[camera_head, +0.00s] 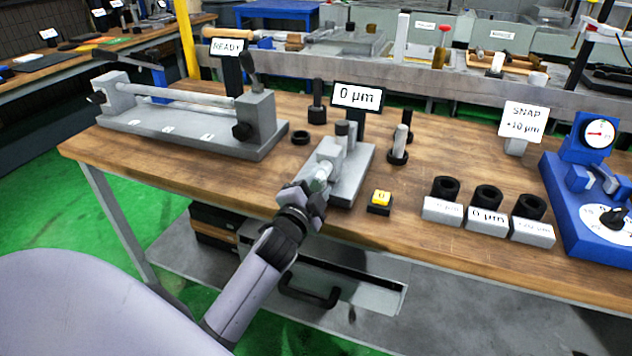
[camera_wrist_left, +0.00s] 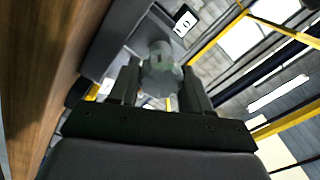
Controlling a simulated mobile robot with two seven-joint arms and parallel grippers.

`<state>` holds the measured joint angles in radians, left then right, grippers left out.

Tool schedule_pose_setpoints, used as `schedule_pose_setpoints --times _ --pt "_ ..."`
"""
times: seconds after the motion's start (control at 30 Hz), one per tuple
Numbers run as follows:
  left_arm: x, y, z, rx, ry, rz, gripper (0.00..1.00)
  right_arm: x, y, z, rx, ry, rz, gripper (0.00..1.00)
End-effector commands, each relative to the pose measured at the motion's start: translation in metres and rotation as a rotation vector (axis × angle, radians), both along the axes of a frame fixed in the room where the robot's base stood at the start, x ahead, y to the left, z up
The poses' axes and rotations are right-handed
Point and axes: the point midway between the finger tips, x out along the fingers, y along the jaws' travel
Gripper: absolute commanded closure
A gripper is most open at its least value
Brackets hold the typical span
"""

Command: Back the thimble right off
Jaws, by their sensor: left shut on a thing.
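The thimble (camera_head: 322,172) is a pale grey-green round part at the near end of a grey bench gauge (camera_head: 354,178). A sign (camera_head: 357,96) behind the gauge reads "0 µm". My left gripper (camera_head: 312,188) reaches in from the front and is shut on the thimble. In the left wrist view the thimble (camera_wrist_left: 160,68) sits between the two dark fingers of my left gripper (camera_wrist_left: 160,86), which hide part of its sides. My right gripper is not in view.
A yellow-topped button (camera_head: 380,197) stands right of the gauge, with several black rings on labelled blocks (camera_head: 487,216) beyond it. A blue dial instrument (camera_head: 590,205) is at far right. A grey fixture (camera_head: 160,125) with a "READY" sign stands left. The front-left tabletop is clear.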

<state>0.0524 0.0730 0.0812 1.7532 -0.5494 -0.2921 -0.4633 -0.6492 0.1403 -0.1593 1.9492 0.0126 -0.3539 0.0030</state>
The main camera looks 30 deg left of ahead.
Motion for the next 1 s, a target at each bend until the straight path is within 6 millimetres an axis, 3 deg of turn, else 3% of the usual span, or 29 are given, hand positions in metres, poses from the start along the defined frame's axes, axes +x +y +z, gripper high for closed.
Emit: schedule_pose_setpoints --times 0.5,1.0 --pt "0.0 -0.001 0.002 -0.38 -0.09 -0.002 0.83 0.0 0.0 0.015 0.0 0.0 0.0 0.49" --pt "0.0 -0.001 0.002 -0.478 -0.115 -0.003 0.83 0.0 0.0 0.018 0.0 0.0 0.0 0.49"
